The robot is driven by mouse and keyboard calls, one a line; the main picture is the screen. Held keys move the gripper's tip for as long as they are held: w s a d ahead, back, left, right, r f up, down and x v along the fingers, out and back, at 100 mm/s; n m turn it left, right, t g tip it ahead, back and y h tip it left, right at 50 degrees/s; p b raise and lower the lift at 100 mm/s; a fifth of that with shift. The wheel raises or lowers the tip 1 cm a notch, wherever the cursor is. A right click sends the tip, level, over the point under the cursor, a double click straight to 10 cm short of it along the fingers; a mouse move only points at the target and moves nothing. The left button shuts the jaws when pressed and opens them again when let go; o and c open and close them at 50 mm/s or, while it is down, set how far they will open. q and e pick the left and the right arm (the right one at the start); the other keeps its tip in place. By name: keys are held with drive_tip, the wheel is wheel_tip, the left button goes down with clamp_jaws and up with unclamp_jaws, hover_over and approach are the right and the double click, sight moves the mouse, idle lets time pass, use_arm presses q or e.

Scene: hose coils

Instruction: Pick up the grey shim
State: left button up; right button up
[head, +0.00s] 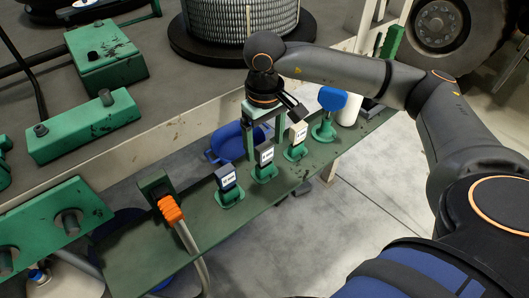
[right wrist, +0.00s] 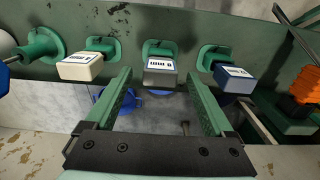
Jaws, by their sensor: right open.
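The grey shim (head: 265,155) stands in the middle green holder of three on the green shelf. It has a white label, and in the right wrist view it (right wrist: 160,67) lies ahead, between the lines of my fingers. My right gripper (head: 265,138) is open and empty, with its green fingers reaching down close to the grey shim. In the right wrist view my right gripper (right wrist: 159,78) has one finger on each side of the gap, and the fingers appear not to touch the shim. My left gripper is not in view.
A cream block (head: 299,132) and a dark blue block (head: 227,178) stand in holders on either side. A blue round-headed piece (head: 332,99) and an orange hose end (head: 170,209) are farther along the shelf (head: 205,236). A blue bowl (head: 232,142) sits behind.

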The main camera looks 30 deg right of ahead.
sight(265, 159)
drive_tip(key=shift+f, duration=1.25)
clamp_jaws()
